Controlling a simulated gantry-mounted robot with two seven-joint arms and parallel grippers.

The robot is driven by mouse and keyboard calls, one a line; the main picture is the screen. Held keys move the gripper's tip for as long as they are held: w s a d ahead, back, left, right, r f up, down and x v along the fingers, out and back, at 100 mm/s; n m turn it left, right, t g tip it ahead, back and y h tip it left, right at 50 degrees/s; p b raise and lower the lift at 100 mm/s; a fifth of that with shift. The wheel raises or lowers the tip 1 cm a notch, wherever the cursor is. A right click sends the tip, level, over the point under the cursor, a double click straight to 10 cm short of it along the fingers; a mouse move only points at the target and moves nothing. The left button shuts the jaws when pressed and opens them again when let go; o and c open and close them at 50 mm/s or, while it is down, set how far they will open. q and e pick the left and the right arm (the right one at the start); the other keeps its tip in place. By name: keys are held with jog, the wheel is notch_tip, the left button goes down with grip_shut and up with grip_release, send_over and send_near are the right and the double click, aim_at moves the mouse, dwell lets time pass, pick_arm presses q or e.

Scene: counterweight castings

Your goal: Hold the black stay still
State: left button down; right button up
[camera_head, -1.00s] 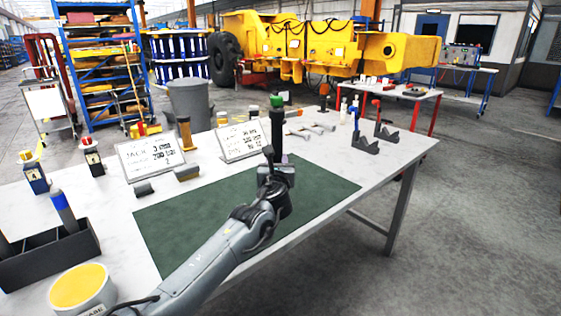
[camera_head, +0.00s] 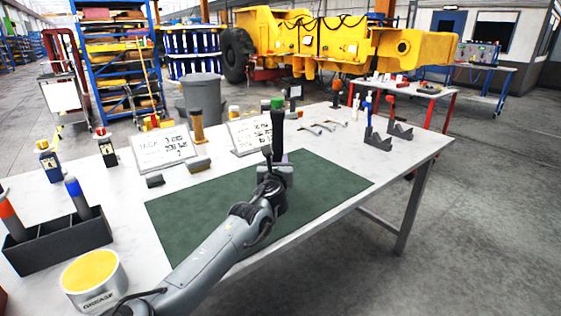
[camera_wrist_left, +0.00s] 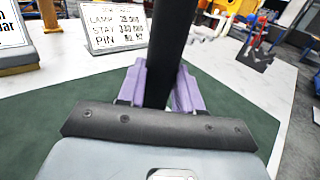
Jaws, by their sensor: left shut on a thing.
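The black stay (camera_head: 278,132) is a dark upright rod with a green top, standing above the green mat's far part in the head view. My left gripper (camera_head: 283,160) is shut around its lower part. In the left wrist view, the black stay (camera_wrist_left: 166,50) runs up between the two purple fingers of my left gripper (camera_wrist_left: 160,88). The stay's lower end is hidden behind the gripper, so I cannot tell whether it touches the mat. My right gripper is not in view.
The green mat (camera_head: 185,230) lies bare on the white table (camera_head: 410,150). Two sign cards (camera_head: 163,147) stand behind it. A dark tray (camera_head: 60,240) with coloured-top rods and a grease tin (camera_head: 95,275) are at the left. Black brackets (camera_head: 377,140) stand at the right.

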pick_arm(q)
jog(key=shift+w+a+f+b, duration=0.25)
jog(key=shift+a+f+b, duration=0.2)
jog(key=shift+a, duration=0.15)
jog(key=shift+w+a+f+b, duration=0.3)
jog(key=shift+a+f, duration=0.15)
jog(key=shift+a, duration=0.15)
jog(key=shift+f, duration=0.2)
jog(key=shift+f+b, duration=0.35)
jog(key=shift+f, duration=0.3)
jog(key=shift+f, duration=0.2)
jog(key=shift+f, duration=0.3)
dwell(1.9)
jog(key=c, duration=1.4)
grip_release()
jog(key=shift+f, duration=0.15)
jog(key=c, duration=0.4)
grip_shut()
